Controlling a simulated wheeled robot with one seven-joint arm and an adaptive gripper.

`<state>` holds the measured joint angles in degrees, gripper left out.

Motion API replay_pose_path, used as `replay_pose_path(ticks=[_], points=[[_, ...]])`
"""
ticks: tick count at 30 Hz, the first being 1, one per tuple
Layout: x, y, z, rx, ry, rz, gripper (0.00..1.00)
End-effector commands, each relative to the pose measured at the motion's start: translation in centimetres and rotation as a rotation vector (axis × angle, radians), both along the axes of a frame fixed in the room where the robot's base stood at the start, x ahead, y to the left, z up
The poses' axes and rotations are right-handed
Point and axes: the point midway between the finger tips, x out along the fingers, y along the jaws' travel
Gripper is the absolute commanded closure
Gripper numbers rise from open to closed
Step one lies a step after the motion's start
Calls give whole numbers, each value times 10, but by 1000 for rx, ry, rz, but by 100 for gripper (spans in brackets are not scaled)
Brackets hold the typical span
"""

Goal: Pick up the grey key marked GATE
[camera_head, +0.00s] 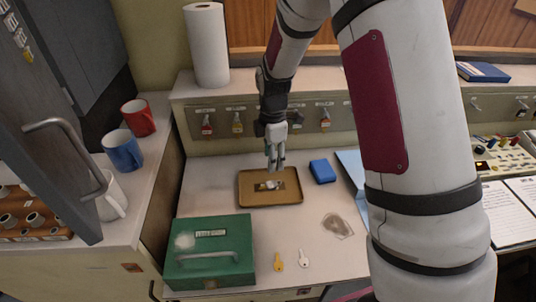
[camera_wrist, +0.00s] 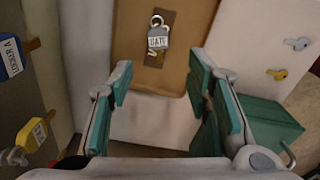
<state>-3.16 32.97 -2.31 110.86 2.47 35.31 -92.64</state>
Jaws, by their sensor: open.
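The grey key marked GATE (camera_wrist: 158,42) lies on a darker brown patch in the brown tray (camera_wrist: 125,45). Its white label reads GATE in the wrist view, and a brass-coloured part shows just below it. In the head view the key (camera_head: 272,185) is a small pale shape in the tray (camera_head: 252,201). My gripper (camera_head: 274,167) points down over the back of the tray. In the wrist view its teal-padded fingers (camera_wrist: 163,80) are apart with nothing between them. The key lies ahead of the fingertips, not touching them.
A green cash box (camera_head: 210,270) stands in front of the tray. A brass key (camera_head: 278,262) and a silver key (camera_head: 303,258) lie beside it. A blue box (camera_head: 322,171) is right of the tray. Tagged keys hang on the panel (camera_head: 280,122) behind. Mugs (camera_head: 122,152) stand at left.

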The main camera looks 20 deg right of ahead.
Motion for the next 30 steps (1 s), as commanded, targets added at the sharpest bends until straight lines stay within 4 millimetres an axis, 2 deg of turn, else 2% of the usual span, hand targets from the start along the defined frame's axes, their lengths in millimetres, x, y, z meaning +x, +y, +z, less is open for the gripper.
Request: replay_pose_path(ticks=[1, 3, 11, 30], points=[[2, 0, -11, -2, 9, 26, 55], [5, 0, -18, -2, 14, 53, 55], [6, 0, -34, -4, 17, 69, 55], [6, 0, -100, -3, 17, 68, 55]])
